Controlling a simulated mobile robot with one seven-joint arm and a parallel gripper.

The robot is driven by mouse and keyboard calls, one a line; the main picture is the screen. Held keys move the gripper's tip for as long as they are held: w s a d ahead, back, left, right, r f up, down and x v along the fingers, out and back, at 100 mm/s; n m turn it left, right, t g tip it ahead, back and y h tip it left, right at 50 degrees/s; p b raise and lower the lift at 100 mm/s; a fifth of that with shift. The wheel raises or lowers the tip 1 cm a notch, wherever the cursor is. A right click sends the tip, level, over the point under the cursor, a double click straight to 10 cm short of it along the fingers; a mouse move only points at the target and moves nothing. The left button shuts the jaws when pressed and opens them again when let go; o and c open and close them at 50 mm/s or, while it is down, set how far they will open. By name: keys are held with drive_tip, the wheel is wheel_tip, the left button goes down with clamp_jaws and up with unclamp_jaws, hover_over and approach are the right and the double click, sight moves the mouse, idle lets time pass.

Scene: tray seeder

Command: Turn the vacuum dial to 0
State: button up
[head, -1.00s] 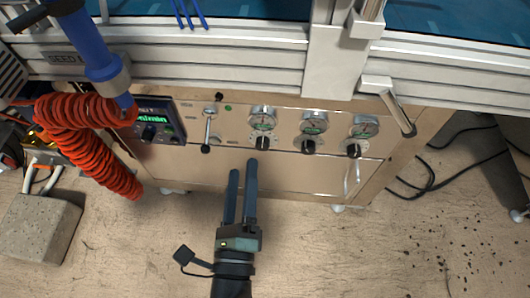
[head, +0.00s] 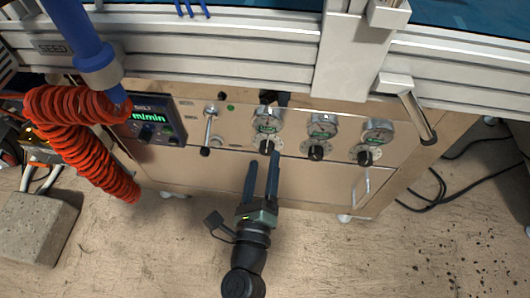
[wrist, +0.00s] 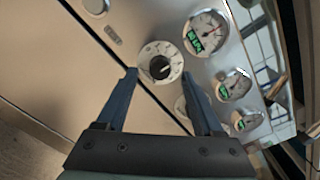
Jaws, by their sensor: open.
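The dial in front of my gripper is a round pale scale plate with a black knob. It shows in the wrist view (wrist: 161,67) and in the head view (head: 267,146) as the leftmost of three knobs, each under a gauge. Its markings are too small to read, so I cannot confirm the vacuum label or the setting. My gripper (head: 264,159) is open and empty, its two dark blue fingers pointing at the panel. In the wrist view, the fingertips (wrist: 159,77) appear on either side of the dial; whether they touch it I cannot tell.
A gauge (wrist: 206,34) with a green display sits beside the dial. Two more knobs (head: 316,153) (head: 365,158) are to the right. A lever (head: 208,131) and a lit display box (head: 155,121) are to the left. A red coiled hose (head: 85,150) hangs farther left.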

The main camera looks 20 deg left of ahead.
sight(265, 152)
drive_tip(key=shift+x, duration=1.55)
clamp_jaws()
